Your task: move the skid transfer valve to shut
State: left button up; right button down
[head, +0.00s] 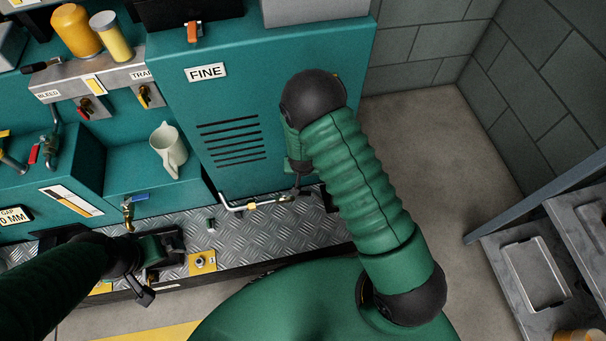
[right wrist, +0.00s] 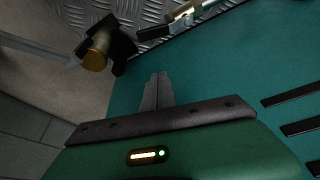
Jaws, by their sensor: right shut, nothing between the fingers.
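A low pipe valve with a brass body (head: 252,205) sits on a silver pipe along the foot of the teal cabinet. In the right wrist view a brass fitting (right wrist: 180,16) with a dark lever (right wrist: 154,32) shows at the top. I cannot tell for sure that this is the skid transfer valve; a panel valve with an orange handle (head: 144,97) sits under a partly hidden label reading "TRA". My right gripper (head: 297,190) points down beside the pipe's right end, shut and empty; its fingers (right wrist: 157,82) appear apart from the lever. My left gripper (head: 146,294) is low at left, its jaws unclear.
A blue-handled valve (head: 138,198) and a pale mug (head: 168,150) are at left. A brass-ended cylinder (right wrist: 97,50) shows in the wrist view. Bare floor (head: 420,150) lies right of the cabinet (head: 260,90).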

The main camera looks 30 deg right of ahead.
notch_tip(320, 180, down, 8)
jog(key=s+b, duration=0.1)
jog(key=b, duration=0.4)
jog(key=shift+a, duration=0.25)
